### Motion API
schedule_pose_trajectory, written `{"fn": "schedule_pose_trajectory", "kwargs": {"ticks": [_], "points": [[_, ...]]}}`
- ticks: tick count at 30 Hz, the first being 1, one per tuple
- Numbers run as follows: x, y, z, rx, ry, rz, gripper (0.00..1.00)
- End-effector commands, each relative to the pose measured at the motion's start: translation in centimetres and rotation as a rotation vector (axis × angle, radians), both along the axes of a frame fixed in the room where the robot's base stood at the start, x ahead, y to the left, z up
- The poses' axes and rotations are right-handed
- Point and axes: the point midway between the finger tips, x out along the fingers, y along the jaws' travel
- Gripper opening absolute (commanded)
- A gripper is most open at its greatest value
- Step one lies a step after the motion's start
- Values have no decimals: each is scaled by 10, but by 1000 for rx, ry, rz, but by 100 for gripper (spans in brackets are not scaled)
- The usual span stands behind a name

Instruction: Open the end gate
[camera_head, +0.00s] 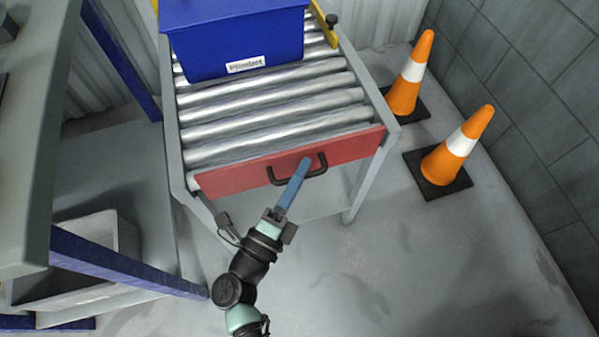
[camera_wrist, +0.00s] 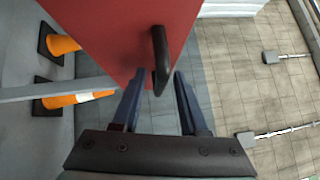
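The end gate is a red panel (camera_head: 228,180) standing across the front end of the roller table (camera_head: 171,125). Its dark bar handle (camera_head: 275,178) is on the front face. My gripper (camera_head: 305,162) reaches up to the handle's right half. In the wrist view the red gate (camera_wrist: 115,30) fills the upper middle, and the handle (camera_wrist: 160,50) shows between the two blue fingers of my gripper (camera_wrist: 159,76). The fingers are apart, one on each side of the handle, with gaps visible. I cannot tell how deep the handle sits between them.
A blue bin (camera_head: 200,50) sits on the rollers behind the gate. Two orange cones (camera_head: 408,90) (camera_head: 455,150) stand right of the table. A grey bench with blue legs (camera_head: 120,270) is at left. The floor in front is clear.

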Motion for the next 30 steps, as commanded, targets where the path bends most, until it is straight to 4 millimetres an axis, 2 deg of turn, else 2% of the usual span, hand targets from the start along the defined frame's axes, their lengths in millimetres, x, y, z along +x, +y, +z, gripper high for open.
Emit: {"fn": "schedule_pose_trajectory", "kwargs": {"ticks": [1, 7, 30], "points": [[0, 0, 0, 0, 0, 0, 35], [0, 0, 0, 0, 0, 0, 0], [-1, 0, 0, 0, 0, 0, 0]]}}
